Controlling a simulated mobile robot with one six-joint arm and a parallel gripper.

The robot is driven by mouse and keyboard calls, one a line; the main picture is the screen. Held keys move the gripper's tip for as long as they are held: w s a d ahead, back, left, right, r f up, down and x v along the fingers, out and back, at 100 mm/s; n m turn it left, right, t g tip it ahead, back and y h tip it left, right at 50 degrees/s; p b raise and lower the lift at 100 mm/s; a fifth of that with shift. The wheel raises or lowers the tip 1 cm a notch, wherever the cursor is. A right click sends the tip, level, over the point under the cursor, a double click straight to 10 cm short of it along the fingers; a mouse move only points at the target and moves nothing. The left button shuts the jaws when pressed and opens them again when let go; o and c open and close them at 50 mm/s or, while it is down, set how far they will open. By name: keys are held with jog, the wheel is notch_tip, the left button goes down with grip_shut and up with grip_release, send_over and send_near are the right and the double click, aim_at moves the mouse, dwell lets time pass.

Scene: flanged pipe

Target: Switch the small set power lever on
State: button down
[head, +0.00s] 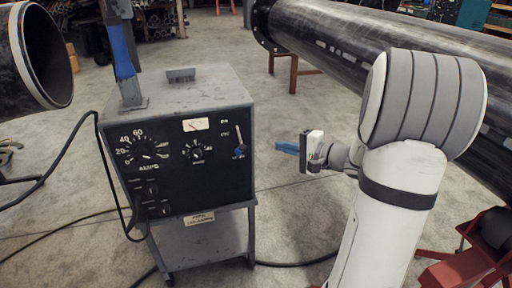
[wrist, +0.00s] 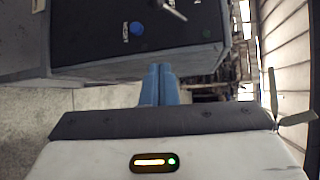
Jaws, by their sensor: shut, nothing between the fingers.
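The small welding set (head: 190,150) is a grey box with a black front panel, on a wheeled stand. A small metal lever (head: 239,134) sits at the right of the panel, just above a blue knob (head: 239,152). The lever (wrist: 174,10) shows at the top edge of the wrist view, partly cut off, with the blue knob (wrist: 136,28) beside it. The lever's labels are too small to read. My gripper (head: 280,147) has blue fingers pressed together (wrist: 160,72). It is to the right of the panel, apart from the lever, and holds nothing.
A large dial (head: 142,150) marked AMPS and a small dial (head: 195,151) are on the panel. A grey post with a blue part (head: 122,52) rises at the set's left. Black cables run on the floor. A large flanged pipe (head: 350,40) lies behind.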

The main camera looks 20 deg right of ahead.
aim_at(240, 137)
jog(key=b+x, duration=0.2)
jog(key=x, duration=0.8)
jog(key=shift+a, duration=0.15)
jog(key=shift+s+a+r, duration=0.15)
jog(key=shift+s+a, duration=0.3)
jog(key=shift+s, duration=0.4)
jog(key=shift+s+a+r, duration=0.2)
jog(key=shift+s+a, duration=0.25)
jog(key=shift+s, duration=0.4)
jog(key=shift+s+d+r+m+g+h+p, duration=0.1)
jog(key=shift+r+m+g+h+p, duration=0.3)
jog(key=shift+p, duration=0.85)
